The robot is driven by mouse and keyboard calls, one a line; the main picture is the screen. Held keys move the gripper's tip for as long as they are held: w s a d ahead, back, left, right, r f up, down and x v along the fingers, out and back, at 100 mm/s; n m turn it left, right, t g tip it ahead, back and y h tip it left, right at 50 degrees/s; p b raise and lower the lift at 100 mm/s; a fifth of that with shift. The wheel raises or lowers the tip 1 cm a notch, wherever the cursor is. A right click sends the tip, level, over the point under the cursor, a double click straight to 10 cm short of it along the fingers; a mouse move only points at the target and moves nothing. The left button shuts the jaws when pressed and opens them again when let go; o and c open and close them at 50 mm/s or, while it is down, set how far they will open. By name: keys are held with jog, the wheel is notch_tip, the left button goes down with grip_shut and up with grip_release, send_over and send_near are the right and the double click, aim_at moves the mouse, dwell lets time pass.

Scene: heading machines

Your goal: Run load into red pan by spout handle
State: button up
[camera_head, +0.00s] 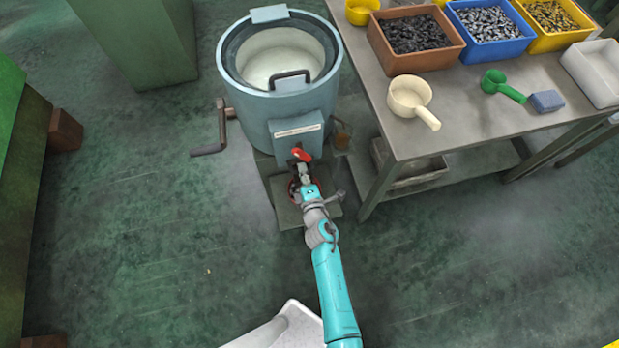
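A blue-grey round drum machine (256,105) stands at the upper middle, with a white-lined open bowl. On its front, under a white label plate, is a red spout handle (301,154). My gripper (301,167) is just below the handle, at or very near its lower end. I cannot tell whether the fingers touch or close on it. A red pan (292,188) shows only as a thin rim on the base plate below the spout. My gripper and wrist hide most of it, and its contents do not show.
A hand crank (208,150) sticks out left of the drum. At right, a metal table (460,110) holds bins of small parts, a cream scoop (410,100), a green scoop (500,84) and a blue block (547,101). Green cabinets stand at left. The floor (150,250) in front is mostly clear.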

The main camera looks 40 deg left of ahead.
jog(key=v, duration=1)
jog(key=shift+s, duration=0.15)
jog(key=shift+d, duration=0.15)
jog(key=s+d+r+m+t+h, duration=0.15)
jog(key=s+d+m, duration=0.25)
jog(key=d, duration=0.4)
jog(key=s+d+r+m+t+h, duration=0.1)
jog(key=s+d+r+m+h, duration=0.25)
jog(key=d, duration=0.55)
jog(key=s+d+r+m+t, duration=0.1)
jog(key=s+d+r+m, duration=0.1)
jog(key=s+d+m, duration=0.35)
jog(key=s+d+r+m+h, duration=0.3)
jog(key=s+d+r+m, duration=0.2)
jog(key=d+r+m, duration=0.2)
jog(key=s+d+r+m+t+h, duration=0.1)
jog(key=s+d+r+m+h, duration=0.3)
jog(key=r, duration=0.6)
jog(key=s+d+m, duration=0.2)
jog(key=d+m, duration=0.1)
jog(key=d, duration=0.1)
jog(key=shift+s+r+m, duration=0.15)
jog(key=shift+r+m, duration=0.15)
jog(key=shift+m, duration=0.1)
